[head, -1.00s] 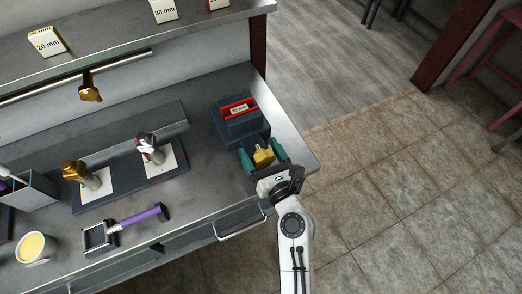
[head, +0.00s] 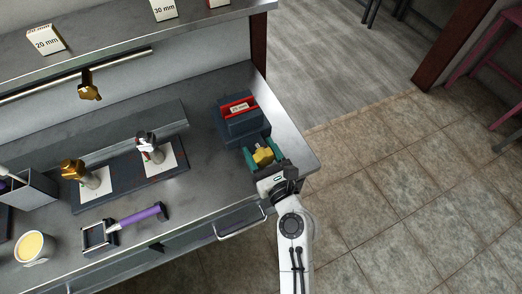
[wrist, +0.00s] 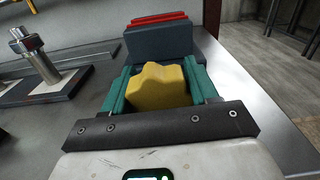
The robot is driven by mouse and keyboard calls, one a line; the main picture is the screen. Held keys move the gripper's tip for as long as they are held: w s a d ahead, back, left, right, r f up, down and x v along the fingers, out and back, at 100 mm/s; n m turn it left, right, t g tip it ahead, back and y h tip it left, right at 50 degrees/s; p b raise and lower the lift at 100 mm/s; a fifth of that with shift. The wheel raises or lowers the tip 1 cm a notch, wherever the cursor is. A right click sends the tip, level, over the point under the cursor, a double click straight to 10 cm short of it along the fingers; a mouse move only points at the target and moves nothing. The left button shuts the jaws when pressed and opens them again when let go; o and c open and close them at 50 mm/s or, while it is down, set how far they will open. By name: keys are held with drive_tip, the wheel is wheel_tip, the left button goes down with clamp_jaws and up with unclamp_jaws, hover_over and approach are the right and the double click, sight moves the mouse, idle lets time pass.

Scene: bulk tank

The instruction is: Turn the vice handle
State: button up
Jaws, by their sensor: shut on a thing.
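The vice (head: 243,128) is a dark blue-grey block with red jaws, near the right end of the bench. A pale label showing a millimetre size sits between the jaws. The vice handle (head: 263,156) is a yellow lobed knob on the vice's near side. My gripper (head: 264,153) has green fingers, one on each side of the knob, and is shut on it. In the wrist view the handle (wrist: 158,88) fills the space between the fingers, with the vice body (wrist: 160,43) behind it. The fingers and palm hide parts of the knob's sides and its near end.
Two taps (head: 150,147) (head: 80,172) stand on a dark base left of the vice. A purple-handled tool (head: 130,222) and a cup (head: 34,248) lie further left. A drawer handle (head: 241,224) juts from the bench front. Bench top around the vice is clear.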

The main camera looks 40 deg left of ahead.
drive_tip(key=n, duration=0.2)
drive_tip(key=shift+r+n, duration=0.25)
drive_tip(key=shift+n, duration=0.15)
drive_tip(key=o, duration=1)
drive_tip(key=shift+f, duration=0.1)
drive_tip(key=shift+s+d+f+b, duration=0.1)
drive_tip(key=shift+d+b, duration=0.15)
drive_tip(key=shift+b, duration=0.05)
drive_tip(key=b+v, duration=0.1)
drive_tip(key=v, duration=0.9)
drive_tip(key=shift+d, duration=0.1)
